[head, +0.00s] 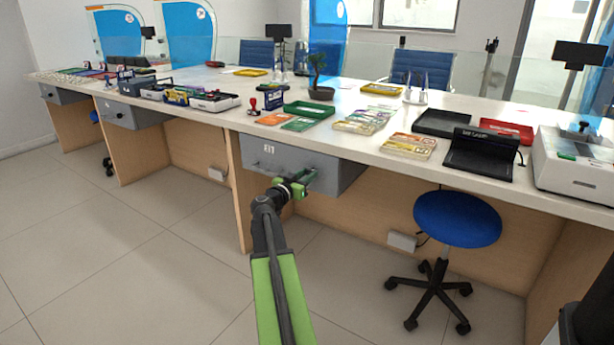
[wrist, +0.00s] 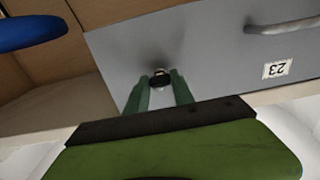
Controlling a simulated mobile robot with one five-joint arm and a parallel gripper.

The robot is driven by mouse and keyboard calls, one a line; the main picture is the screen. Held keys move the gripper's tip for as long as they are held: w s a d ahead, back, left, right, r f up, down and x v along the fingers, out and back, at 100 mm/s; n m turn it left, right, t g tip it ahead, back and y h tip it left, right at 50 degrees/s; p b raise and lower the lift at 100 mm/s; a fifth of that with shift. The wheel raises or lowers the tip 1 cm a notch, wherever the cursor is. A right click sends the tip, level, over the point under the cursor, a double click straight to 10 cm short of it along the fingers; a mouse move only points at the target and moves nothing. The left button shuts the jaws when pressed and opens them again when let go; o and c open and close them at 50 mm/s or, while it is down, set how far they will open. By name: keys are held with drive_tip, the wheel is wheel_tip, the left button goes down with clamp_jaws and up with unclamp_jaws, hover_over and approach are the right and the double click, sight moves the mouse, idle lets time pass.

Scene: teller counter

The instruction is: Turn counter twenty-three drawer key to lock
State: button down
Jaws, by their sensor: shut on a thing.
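The grey drawer (head: 291,159) is under the white counter, with a small label and a handle on its front. In the wrist view the drawer front (wrist: 215,70) appears upside down, and its label (wrist: 277,68) reads 23. The key (wrist: 160,78) is a small dark piece at a round metal lock in the drawer front. My gripper (head: 311,176) is at the right part of the drawer front. In the wrist view my gripper (wrist: 160,80) has its two green fingers shut on the key from both sides. The key's shaft and exact angle are hard to see.
The drawer handle (wrist: 285,26) lies off to one side of the lock. A blue stool (head: 457,218) stands under the counter to the right. The counter top (head: 350,115) carries trays, banknotes and stamps. The floor (head: 150,250) to the left is clear.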

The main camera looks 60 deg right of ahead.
drive_tip(key=shift+n, duration=0.3)
drive_tip(key=n, duration=1.7)
idle(0.6)
drive_tip(key=c, duration=1.1)
unclamp_jaws()
